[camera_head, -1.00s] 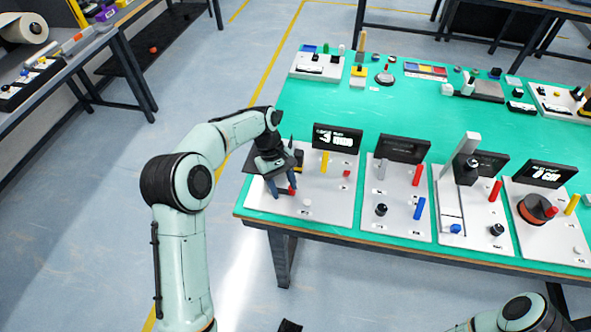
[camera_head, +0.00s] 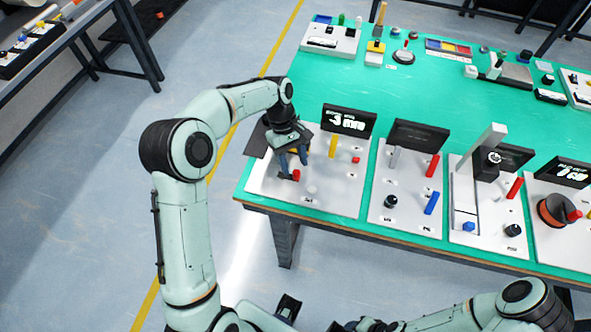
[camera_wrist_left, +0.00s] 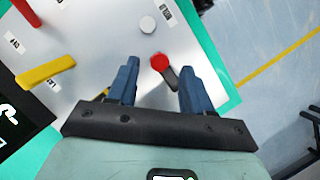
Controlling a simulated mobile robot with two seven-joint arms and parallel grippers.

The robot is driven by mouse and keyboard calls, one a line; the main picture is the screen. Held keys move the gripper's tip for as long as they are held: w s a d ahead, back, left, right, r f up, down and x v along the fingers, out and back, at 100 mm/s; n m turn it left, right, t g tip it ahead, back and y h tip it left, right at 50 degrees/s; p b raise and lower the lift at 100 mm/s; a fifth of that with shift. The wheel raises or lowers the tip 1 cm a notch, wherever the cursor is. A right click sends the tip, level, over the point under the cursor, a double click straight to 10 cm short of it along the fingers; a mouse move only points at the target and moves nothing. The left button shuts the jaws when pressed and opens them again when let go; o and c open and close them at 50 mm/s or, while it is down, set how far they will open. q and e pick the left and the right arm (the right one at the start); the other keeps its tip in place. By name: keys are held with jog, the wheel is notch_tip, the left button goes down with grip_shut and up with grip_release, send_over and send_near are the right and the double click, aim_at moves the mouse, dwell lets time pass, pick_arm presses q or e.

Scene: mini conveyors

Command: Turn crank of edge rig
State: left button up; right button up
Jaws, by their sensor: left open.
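The edge rig is the leftmost white panel (camera_head: 335,196) on the green table, with a lit black screen (camera_head: 349,121) at its back. Its crank has a red knob (camera_wrist_left: 160,62) on a short dark arm (camera_wrist_left: 172,82). The knob also shows in the head view (camera_head: 296,175), beside the fingers. My left gripper (camera_head: 293,168) is over the panel's left part, pointing down. In the left wrist view its two blue fingers (camera_wrist_left: 159,62) are open, with the knob in the gap between them and no clear contact. My right arm shows at the bottom right, but its gripper cannot be made out.
A pale round knob (camera_wrist_left: 147,25) is close to the crank. Further panels with levers stand to the right. The table's middle is mostly clear.

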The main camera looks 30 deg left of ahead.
aim_at(296, 171)
pick_arm(q)
jog(key=shift+x, duration=1.5)
jog(key=shift+c, duration=0.3)
grip_shut()
jog(key=shift+r, duration=0.1)
